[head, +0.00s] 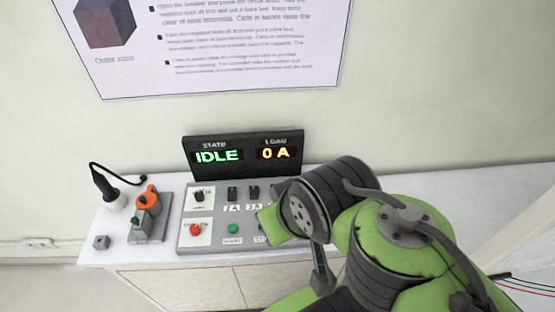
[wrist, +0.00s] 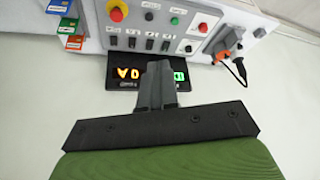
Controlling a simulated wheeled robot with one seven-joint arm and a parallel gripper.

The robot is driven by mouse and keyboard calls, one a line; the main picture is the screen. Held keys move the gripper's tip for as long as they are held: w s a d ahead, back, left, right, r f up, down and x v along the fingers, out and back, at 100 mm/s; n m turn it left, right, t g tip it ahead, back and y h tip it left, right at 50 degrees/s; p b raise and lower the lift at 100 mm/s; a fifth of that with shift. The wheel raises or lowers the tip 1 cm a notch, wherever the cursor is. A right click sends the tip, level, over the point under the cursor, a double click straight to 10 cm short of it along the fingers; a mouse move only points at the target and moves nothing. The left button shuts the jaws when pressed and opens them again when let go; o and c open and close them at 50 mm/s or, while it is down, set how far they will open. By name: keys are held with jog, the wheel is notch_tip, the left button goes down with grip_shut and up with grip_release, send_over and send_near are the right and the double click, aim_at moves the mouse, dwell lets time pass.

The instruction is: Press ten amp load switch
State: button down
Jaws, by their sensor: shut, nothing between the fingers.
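The grey control panel (head: 215,241) lies on the bench. My arm covers its right part in the head view. Labelled dark rocker switches 1 A (head: 232,193) and 3 A (head: 253,191) show there; the ten amp switch is hidden. In the wrist view, seen upside down, the whole switch row shows, with an end switch (wrist: 113,40) farthest left. Its label is too small to read, so I cannot confirm it is the ten amp one. My gripper (wrist: 158,68) is shut and empty, its fingers overlapping the display in view, apart from the switches.
The display (head: 244,154) behind the panel reads IDLE and 0 A. A red button (head: 195,231) and green button (head: 233,229) sit on the panel. An orange-handled device (head: 147,213) stands left. Coloured boxes (wrist: 68,25) stand beside the panel. A poster hangs above.

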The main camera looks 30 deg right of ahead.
jog(key=w+d+f+m+g+h+b, duration=0.1)
jog(key=w+d+f+m+b, duration=0.3)
jog(key=w+d+f, duration=1)
jog(key=w+d+g+b, duration=0.1)
jog(key=w+d+b, duration=0.2)
jog(key=w, duration=0.1)
jog(key=shift+w+d+f+m+g, duration=0.2)
jog(key=shift+f+m+g, duration=0.1)
jog(key=shift+f+m, duration=0.1)
jog(key=b+x, duration=0.1)
jog(key=x, duration=0.3)
jog(key=b+x, duration=0.1)
jog(key=x, duration=0.3)
jog(key=b+x, duration=0.1)
jog(key=x, duration=0.4)
jog(key=shift+s+d+f, duration=0.1)
jog(key=shift+s, duration=0.3)
jog(key=shift+f, duration=0.45)
jog(key=shift+f, duration=0.1)
